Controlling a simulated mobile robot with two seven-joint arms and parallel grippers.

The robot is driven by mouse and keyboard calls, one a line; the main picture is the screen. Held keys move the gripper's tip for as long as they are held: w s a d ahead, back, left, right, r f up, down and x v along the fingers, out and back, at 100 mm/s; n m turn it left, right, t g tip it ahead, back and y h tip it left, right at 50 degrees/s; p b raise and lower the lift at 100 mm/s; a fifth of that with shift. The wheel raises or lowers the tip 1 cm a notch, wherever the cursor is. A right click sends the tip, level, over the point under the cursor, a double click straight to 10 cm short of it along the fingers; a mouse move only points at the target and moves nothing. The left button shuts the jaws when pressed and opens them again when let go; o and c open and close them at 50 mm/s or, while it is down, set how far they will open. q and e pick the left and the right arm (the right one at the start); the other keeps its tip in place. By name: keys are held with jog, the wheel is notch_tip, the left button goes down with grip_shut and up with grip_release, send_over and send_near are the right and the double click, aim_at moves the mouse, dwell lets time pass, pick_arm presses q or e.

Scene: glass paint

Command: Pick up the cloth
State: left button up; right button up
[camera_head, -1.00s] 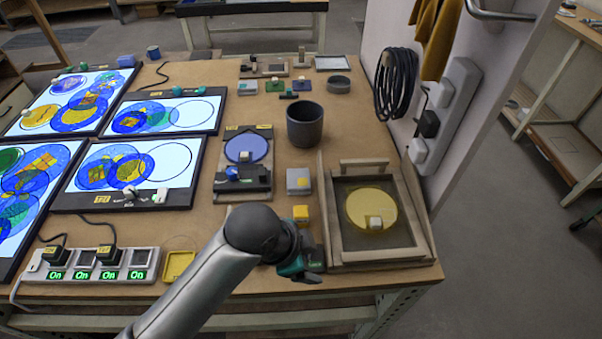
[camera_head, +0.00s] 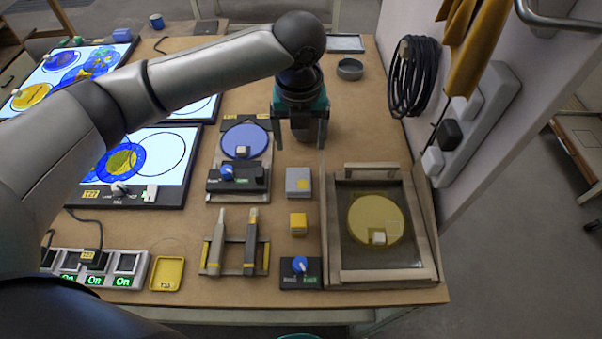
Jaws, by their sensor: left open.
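The mustard-yellow cloth (camera_head: 472,52) hangs against the pale wall panel at the upper right, its top cut off by the picture edge. My left gripper (camera_head: 299,142) points down over the far middle of the table, well to the left of the cloth and apart from it. Its two teal-and-dark fingers are spread. My right gripper does not show clearly.
A coiled black cable (camera_head: 413,78) and a white socket strip (camera_head: 474,122) are on the wall near the cloth. A framed tray (camera_head: 337,268) with a yellow disc stands at the table's right. A brush rack (camera_head: 236,267) and yellow dish (camera_head: 168,275) are at the front.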

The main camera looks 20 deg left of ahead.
pick_arm(q)
jog(key=b, duration=0.2)
send_over(298, 179)
notch_tip(298, 179, down, 10)
jog(key=shift+s+d+r, duration=0.1)
jog(key=shift+d+r, duration=0.05)
jog(key=shift+r, duration=0.05)
jog(key=shift+f, duration=2.7)
jog(key=shift+c, duration=0.2)
jog(key=c, duration=1)
jog(key=shift+r, duration=0.15)
notch_tip(298, 179, up, 20)
jog(key=shift+f+p, duration=0.1)
jog(key=shift+p, duration=1.15)
